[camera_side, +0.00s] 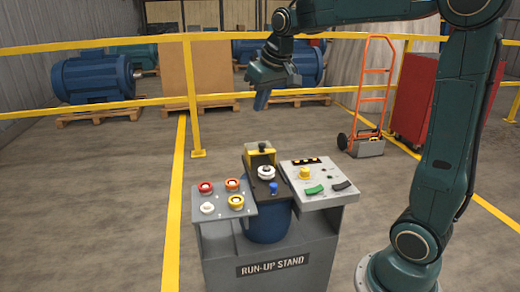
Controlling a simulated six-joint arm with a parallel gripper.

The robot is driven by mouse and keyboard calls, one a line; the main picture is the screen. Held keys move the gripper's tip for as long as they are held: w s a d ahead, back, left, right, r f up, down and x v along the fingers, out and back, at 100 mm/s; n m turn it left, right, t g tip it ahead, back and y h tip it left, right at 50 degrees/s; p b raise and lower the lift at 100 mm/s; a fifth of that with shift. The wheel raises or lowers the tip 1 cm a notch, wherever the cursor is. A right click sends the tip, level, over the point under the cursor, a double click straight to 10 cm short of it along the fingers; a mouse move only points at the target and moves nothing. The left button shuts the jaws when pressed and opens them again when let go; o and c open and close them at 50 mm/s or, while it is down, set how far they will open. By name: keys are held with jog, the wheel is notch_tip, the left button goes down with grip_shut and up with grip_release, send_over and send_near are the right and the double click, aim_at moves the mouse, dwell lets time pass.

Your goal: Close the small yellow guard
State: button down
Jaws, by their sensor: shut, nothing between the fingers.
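A small yellow guard (259,147) is at the far end of the dark middle panel (263,188) of the run-up stand (270,262). It seems to stand raised, with a dark part at its middle, but its exact angle is too small to tell. My gripper (272,83) is shut and empty. In the picture it is well above the guard and apart from it.
The left panel (222,212) carries red, white and yellow buttons. The right panel (325,200) has a yellow knob (305,172) and green and black switches. Yellow rails (195,110), blue motors and an orange hand truck (372,95) stand behind. The air above the stand looks clear.

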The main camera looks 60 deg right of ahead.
jog(key=w+d+f+m, duration=0.2)
jog(key=w+d+f, duration=0.3)
jog(key=w+d, duration=0.55)
jog(key=g, duration=0.1)
send_over(257, 149)
notch_tip(257, 149, down, 8)
jog(key=shift+s+r+m, duration=0.15)
jog(key=shift+s+m, duration=0.15)
jog(key=shift+m, duration=0.1)
jog(key=x, duration=1)
jog(key=shift+s+d, duration=0.15)
jog(key=shift+s+a, duration=0.5)
jog(key=shift+s, duration=0.35)
jog(key=shift+s+a, duration=0.5)
jog(key=shift+s, duration=0.35)
